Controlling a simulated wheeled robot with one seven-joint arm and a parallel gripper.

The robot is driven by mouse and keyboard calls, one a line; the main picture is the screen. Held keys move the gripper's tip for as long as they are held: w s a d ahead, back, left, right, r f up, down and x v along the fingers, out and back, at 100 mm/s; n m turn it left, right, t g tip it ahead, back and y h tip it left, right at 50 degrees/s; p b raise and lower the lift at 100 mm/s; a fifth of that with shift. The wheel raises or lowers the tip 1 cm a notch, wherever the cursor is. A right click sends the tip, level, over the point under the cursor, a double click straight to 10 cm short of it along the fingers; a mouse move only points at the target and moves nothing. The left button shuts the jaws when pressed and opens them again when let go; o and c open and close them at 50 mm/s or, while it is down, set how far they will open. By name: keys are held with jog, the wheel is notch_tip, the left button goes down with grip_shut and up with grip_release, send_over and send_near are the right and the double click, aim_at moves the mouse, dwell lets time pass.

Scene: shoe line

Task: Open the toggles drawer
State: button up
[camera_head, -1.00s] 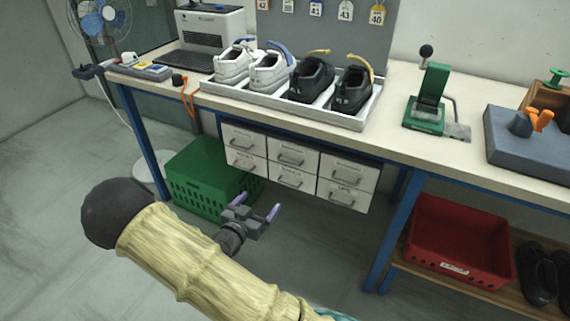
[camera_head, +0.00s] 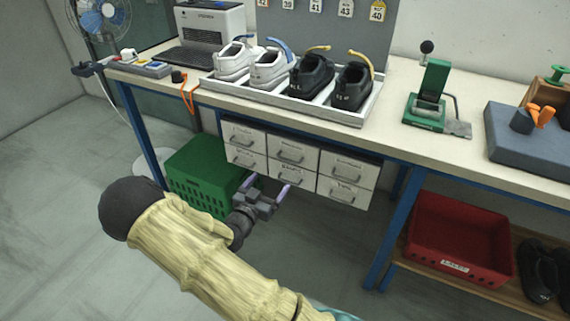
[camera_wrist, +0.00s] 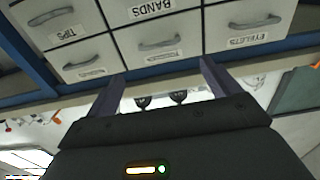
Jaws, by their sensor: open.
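A white block of drawers (camera_head: 293,158) hangs under the bench in two rows of three, all closed, each with a grey handle. In the wrist view it appears upside down. There, EYELETS (camera_wrist: 247,41), BANDS (camera_wrist: 152,10) and TIPS (camera_wrist: 68,36) are legible; I cannot read which label says toggles. My gripper (camera_head: 265,187) is open and empty, with its two fingers pointing toward the drawer fronts. In the wrist view the gripper (camera_wrist: 162,72) frames the middle column, touching no handle that I can see.
The bench's blue front rail (camera_wrist: 180,70) runs above the drawers. A green crate (camera_head: 200,180) stands on the floor to the left. A blue leg (camera_head: 395,235) and a red bin (camera_head: 460,240) are to the right. A tray (camera_head: 345,115) of shoes is on the bench.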

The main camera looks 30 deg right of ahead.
aim_at(287, 160)
jog(key=b+x, duration=0.1)
jog(key=x, duration=1)
jog(key=shift+w+d, duration=0.15)
jog(key=shift+w, duration=0.05)
